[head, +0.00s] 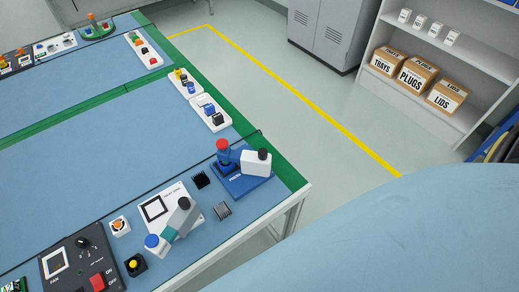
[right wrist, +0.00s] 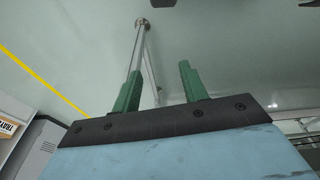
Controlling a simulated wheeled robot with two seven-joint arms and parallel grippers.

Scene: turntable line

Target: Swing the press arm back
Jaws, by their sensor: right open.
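A blue-based device (head: 243,180) stands near the table's right corner in the head view. It has a red-topped blue post and an arm ending in a white block (head: 256,165) with a black cap. To its left and nearer, a white-based device (head: 158,209) carries a jointed grey and teal arm (head: 178,220) with a blue knob (head: 152,241) at its near end. I cannot read which one is the press. In the right wrist view my right gripper (right wrist: 159,80) is open and empty, green fingers apart, away from both devices. My left gripper is not in view.
A black control box (head: 75,265) and a yellow button (head: 133,264) sit at the near table edge. White trays (head: 211,113) line the green border. The middle of the blue tabletop (head: 90,150) is clear.

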